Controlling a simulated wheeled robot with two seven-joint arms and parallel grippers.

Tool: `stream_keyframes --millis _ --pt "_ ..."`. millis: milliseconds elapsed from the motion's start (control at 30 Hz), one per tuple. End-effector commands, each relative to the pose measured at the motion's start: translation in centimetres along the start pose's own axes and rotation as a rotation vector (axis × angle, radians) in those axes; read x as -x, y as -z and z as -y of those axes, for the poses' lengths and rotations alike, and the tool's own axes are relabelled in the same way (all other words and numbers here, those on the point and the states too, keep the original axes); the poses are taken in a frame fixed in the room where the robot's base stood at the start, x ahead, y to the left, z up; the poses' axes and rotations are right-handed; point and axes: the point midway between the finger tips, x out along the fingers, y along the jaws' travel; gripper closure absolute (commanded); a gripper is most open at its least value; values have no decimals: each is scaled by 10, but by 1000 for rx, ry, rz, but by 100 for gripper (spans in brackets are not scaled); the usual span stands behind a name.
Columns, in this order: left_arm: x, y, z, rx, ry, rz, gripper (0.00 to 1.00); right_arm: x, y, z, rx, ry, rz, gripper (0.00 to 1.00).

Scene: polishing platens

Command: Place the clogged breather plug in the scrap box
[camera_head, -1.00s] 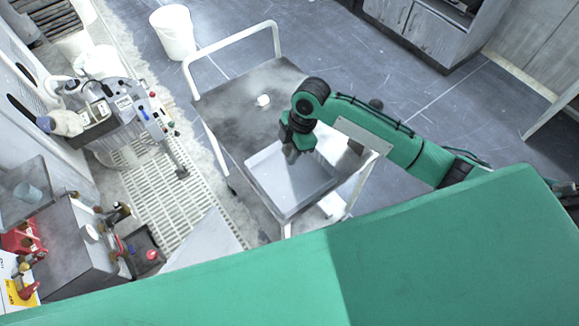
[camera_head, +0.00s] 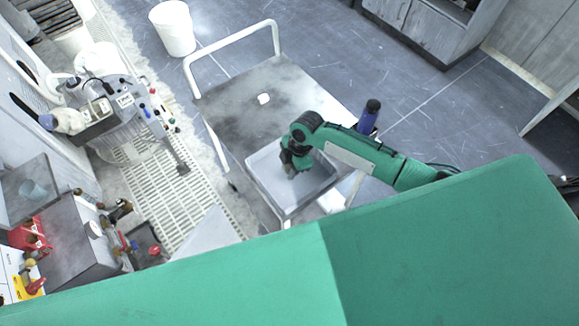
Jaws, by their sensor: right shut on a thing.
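My right gripper (camera_head: 290,172) points down over the open grey box (camera_head: 318,190) on the near part of the cart. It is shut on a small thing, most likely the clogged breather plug. The fingers and wrist hide that thing, so I cannot make out its shape. The visible part of the box floor looks bare. I cannot tell whether the fingertips are below the box rim. My left gripper is not in view.
A small white piece (camera_head: 264,99) lies on the cart top (camera_head: 235,105). A blue cylinder with a black top (camera_head: 370,115) shows behind my right arm. A white bin (camera_head: 173,30) stands on the floor behind. Machines with knobs and fittings (camera_head: 75,240) line the left.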

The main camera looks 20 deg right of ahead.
Motion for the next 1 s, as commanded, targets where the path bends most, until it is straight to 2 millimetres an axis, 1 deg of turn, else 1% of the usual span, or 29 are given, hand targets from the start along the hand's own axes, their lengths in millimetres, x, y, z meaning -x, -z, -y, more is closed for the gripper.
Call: stream_keyframes --millis 100,133,200,233,467,567,667,767,1000 --pt "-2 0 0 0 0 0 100 -4 -1 0 0 0 0 94" --pt "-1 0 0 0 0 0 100 -2 -1 0 0 0 0 67" --pt "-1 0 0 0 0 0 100 -2 -1 0 0 0 0 53" --pt "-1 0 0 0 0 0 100 -2 -1 0 0 0 0 51" --pt "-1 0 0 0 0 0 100 -2 -1 0 0 0 0 51" --pt "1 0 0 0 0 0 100 2 0 0 0 0 0 51" --pt "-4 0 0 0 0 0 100 10 -1 -1 -1 -2 0 51" --pt "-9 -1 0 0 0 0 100 27 -1 -1 2 -4 0 51" --pt "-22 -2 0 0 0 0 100 79 -1 -1 2 -4 0 51"
